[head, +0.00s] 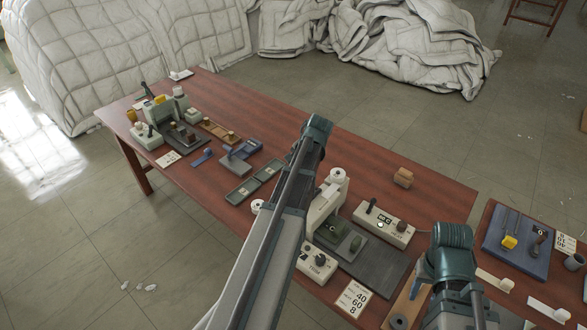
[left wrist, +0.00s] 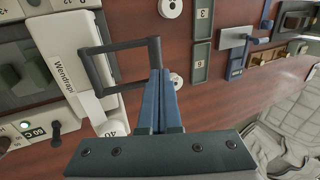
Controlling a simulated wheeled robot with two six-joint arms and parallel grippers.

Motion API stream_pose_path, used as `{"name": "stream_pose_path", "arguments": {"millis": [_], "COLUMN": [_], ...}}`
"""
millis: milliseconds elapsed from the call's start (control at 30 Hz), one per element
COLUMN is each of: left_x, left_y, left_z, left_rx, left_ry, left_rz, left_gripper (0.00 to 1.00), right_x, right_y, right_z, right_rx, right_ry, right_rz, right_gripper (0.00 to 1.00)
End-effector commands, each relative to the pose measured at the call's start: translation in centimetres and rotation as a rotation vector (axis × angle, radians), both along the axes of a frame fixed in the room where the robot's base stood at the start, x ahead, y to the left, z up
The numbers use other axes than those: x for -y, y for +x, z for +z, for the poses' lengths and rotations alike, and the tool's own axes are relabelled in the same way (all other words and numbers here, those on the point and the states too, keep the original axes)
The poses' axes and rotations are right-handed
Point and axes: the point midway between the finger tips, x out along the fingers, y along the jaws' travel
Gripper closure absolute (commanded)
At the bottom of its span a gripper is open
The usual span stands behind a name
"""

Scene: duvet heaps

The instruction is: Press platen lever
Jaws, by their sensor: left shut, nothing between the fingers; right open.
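A white press (head: 325,203) stands on the table in the head view, partly hidden behind my left arm. In the left wrist view its white arm (left wrist: 68,60) carries a printed label, and a black loop-shaped lever (left wrist: 122,46) sticks out from it. My left gripper (left wrist: 161,73) is shut and empty, its blue fingertips at the lever's outer corner. I cannot tell whether they touch it. The head view hides this gripper and the lever. My right gripper (head: 415,288) shows only partly at the lower right and is open, near the table's front right.
A control box (head: 384,224) with a switch stands right of the press. A number card (head: 354,299) lies in front. Grey trays (head: 243,191) and several small devices fill the table's left. A second table (head: 540,285) stands at right, and white duvets (head: 410,45) lie behind.

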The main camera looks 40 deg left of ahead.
Motion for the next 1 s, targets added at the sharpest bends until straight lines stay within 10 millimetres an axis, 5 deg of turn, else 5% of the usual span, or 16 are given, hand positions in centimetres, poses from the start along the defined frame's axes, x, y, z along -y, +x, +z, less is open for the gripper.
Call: {"name": "stream_pose_path", "arguments": {"millis": [33,533,1000], "left_x": [0.3,2.4,2.9], "left_y": [-0.1,-0.2,-0.2], "left_z": [1.6,8.9,9.8], "left_rx": [0.0,0.001,0.001], "left_ry": [0.0,0.0,0.0], "left_rz": [-0.001,-0.001,0.0], "left_gripper": [1.0,1.0,1.0], "right_x": [0.0,0.0,0.0], "right_y": [0.0,0.0,0.0], "right_z": [1.6,8.9,9.8], "right_rx": [0.0,0.0,0.0], "right_ry": [0.0,0.001,0.002], "right_rz": [0.0,-0.003,-0.008], "right_gripper": [0.5,0.5,0.5]}}
